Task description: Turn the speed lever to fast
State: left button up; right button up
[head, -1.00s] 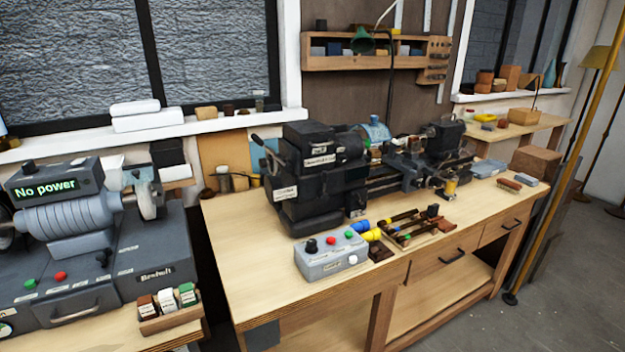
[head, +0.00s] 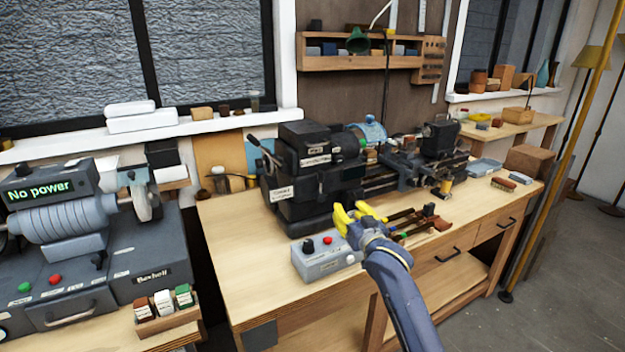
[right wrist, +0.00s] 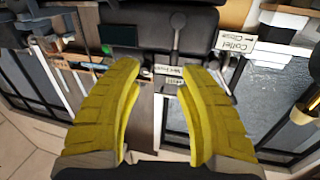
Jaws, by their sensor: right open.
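My right gripper (head: 356,212) has yellow fingers and is open and empty in the head view. It is in front of the dark lathe headstock (head: 296,185), by the right end of the grey control box (head: 320,262). In the right wrist view the open fingers (right wrist: 160,72) frame a dark lever (right wrist: 177,35) with a round knob, apart from it. A small label (right wrist: 178,71) is below the lever, its text not clearly readable. A "Collet Close" label (right wrist: 236,41) is to the right. I cannot confirm which lever sets the speed. My left gripper is not in view.
A grey machine with a "No power" display (head: 40,188) stands at the left. Tools on a wooden rack (head: 415,222) lie beside my right gripper. The bench's left front (head: 235,270) is clear. A brass pole (head: 570,135) stands at the right.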

aim_at(322, 180)
notch_tip(322, 180, up, 3)
jog(key=s+a+n, duration=0.1)
jog(key=a, duration=0.2)
jog(key=x, duration=1.6)
jog(key=shift+a, duration=0.1)
jog(key=shift+o, duration=0.3)
jog(key=shift+w, duration=0.1)
grip_shut()
